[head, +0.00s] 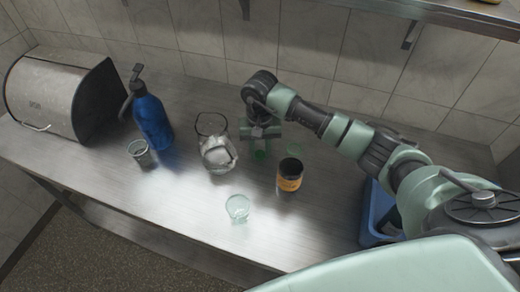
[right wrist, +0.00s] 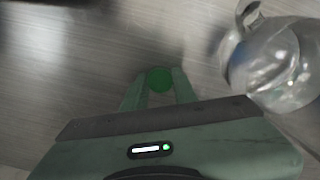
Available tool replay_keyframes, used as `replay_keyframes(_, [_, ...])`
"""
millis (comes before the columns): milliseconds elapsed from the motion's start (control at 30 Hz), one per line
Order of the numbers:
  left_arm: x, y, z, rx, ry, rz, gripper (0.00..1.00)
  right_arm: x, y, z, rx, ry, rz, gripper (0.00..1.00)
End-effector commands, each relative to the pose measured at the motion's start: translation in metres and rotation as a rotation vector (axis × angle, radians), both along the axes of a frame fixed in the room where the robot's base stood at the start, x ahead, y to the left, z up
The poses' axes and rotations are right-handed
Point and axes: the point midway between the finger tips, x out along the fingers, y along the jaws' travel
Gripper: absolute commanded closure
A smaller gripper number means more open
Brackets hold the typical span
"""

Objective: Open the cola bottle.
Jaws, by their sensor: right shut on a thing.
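My right gripper (head: 260,140) points down over the middle of the counter. In the right wrist view its fingers (right wrist: 158,92) are shut on a round green thing (right wrist: 159,79), which looks like a cap or disc. The same green thing (head: 259,154) shows below the gripper in the head view. I cannot tell whether it is attached to a bottle. No cola bottle can be clearly made out. My left gripper is not in view.
A glass kettle (head: 218,155) stands just left of my gripper, and a black-and-orange jar (head: 290,176) in front right. A clear glass (head: 237,208), grey cup (head: 140,152), blue bottle (head: 152,122), bread bin (head: 45,95) and blue crate (head: 377,210) are also on the counter.

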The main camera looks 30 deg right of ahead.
Motion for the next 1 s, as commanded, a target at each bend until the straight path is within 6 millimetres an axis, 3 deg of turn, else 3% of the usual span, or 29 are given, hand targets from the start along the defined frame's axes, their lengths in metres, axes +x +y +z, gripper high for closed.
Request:
replay_keyframes(167, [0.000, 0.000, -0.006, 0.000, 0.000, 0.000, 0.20, 0.000, -0.001, -0.005, -0.001, 0.000, 0.000, 1.00])
replay_keyframes(200, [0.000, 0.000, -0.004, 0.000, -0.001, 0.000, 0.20, 0.000, 0.000, -0.003, -0.001, 0.000, 0.000, 0.61])
replay_keyframes(233, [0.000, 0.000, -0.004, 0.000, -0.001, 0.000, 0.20, 0.000, 0.000, -0.003, -0.001, 0.000, 0.000, 0.53])
replay_keyframes(267, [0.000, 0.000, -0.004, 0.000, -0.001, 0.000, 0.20, 0.000, 0.000, -0.003, -0.001, 0.000, 0.000, 0.51])
replay_keyframes(700, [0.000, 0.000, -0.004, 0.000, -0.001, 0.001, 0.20, 0.001, 0.000, 0.006, 0.000, -0.003, 0.000, 0.51])
replay_keyframes(1000, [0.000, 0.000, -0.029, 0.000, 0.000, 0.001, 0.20, 0.002, -0.001, 0.066, -0.002, -0.007, 0.000, 0.51])
